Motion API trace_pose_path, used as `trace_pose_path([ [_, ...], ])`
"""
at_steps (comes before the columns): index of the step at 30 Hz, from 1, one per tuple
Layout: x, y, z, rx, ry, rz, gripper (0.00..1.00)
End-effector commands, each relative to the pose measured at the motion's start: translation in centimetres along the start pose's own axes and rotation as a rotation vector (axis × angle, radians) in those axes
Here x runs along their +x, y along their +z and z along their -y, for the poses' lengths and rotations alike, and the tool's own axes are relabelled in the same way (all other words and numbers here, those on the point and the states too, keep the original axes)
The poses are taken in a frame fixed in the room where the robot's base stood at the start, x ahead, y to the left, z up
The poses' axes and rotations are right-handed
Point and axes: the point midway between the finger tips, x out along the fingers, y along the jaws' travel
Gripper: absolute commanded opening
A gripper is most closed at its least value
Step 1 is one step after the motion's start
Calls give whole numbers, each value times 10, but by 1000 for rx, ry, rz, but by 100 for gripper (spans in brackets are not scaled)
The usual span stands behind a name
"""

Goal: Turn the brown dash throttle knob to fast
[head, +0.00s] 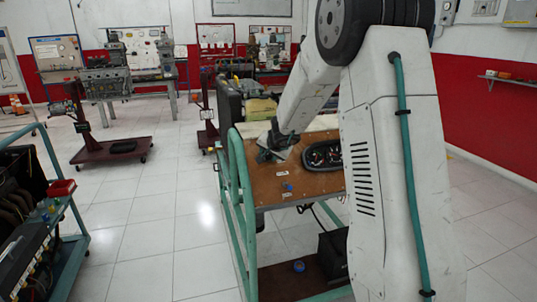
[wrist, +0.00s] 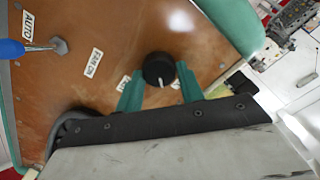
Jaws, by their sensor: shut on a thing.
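A round black knob (wrist: 157,66) with a white pointer line stands on the brown dash panel (wrist: 105,25). The pointer aims toward the bottom of the wrist view. My gripper (wrist: 159,75) has one green finger on each side of the knob and is shut on it. In the head view, my gripper (head: 274,147) is at the upper left of the brown panel (head: 305,184), and the knob cannot be made out there. A small white label (wrist: 124,83) beside the knob is partly covered by the left finger, and its text is unreadable.
A blue-handled switch (wrist: 12,49) sits near the AUTO label (wrist: 28,26). A black gauge cluster (head: 323,156) lies right of my gripper. The green stand frame (head: 239,185) edges the panel. Open tiled floor (head: 165,205) lies left of it.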

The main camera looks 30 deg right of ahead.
Motion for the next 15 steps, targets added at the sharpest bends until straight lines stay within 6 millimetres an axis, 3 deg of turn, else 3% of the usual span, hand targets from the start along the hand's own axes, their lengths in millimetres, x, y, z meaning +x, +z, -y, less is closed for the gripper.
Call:
trace_pose_path([
  [15,0,1,-2,493,-14,0,15],
])
